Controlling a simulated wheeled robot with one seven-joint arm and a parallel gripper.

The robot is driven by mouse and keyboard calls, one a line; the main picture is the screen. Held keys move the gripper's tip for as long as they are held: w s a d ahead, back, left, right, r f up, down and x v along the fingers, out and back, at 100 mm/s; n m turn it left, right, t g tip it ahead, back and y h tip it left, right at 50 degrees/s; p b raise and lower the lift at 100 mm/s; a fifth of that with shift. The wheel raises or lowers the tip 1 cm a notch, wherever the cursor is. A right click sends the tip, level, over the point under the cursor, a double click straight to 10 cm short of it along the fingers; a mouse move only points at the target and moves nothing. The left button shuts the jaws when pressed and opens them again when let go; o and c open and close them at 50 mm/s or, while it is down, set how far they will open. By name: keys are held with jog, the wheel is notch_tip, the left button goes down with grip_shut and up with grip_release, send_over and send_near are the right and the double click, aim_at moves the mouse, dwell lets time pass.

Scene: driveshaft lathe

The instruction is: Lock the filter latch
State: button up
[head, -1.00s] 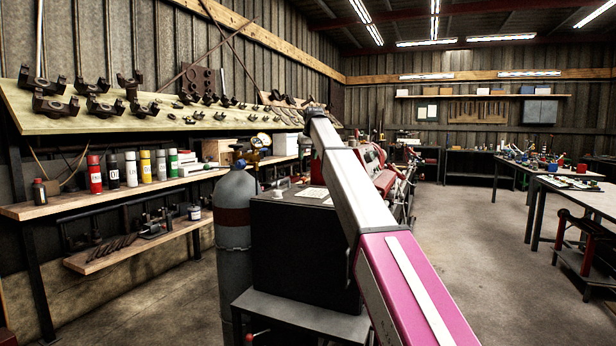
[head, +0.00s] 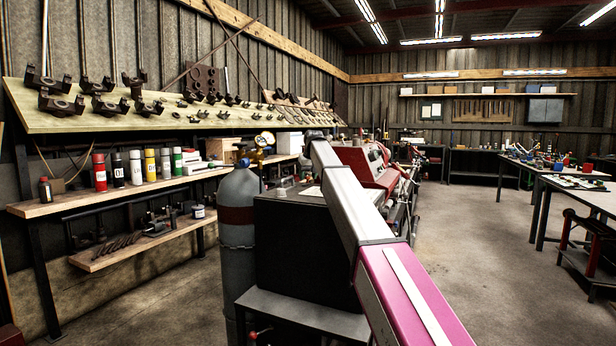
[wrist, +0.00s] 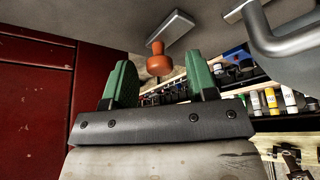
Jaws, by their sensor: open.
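In the wrist view my gripper (wrist: 158,80) is open, with two green fingertips spread apart and nothing between them. An orange knob (wrist: 159,63) hangs from a flat light-grey plate (wrist: 171,27), just beyond the fingertips and between them in the picture. It appears to be the filter latch's handle, though I cannot be sure. Whether the fingers touch the knob cannot be told; a gap seems to remain. In the head view my arm hides part of the lathe, and neither gripper nor knob can be made out.
A grey metal handle (wrist: 290,38) juts out at the wrist view's upper right. A dark red panel (wrist: 35,100) fills its left side. In the head view a gas cylinder (head: 238,230) and black cabinet (head: 290,240) stand beside my arm. The floor to the right (head: 490,240) is clear.

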aim_at(305, 185)
grip_shut()
jog(key=shift+s+a, duration=0.3)
jog(key=shift+s, duration=0.55)
jog(key=shift+s+a, duration=0.25)
jog(key=shift+s, duration=0.6)
grip_release()
jog(key=v, duration=1)
jog(key=shift+r, duration=0.4)
jog(key=shift+s, duration=0.15)
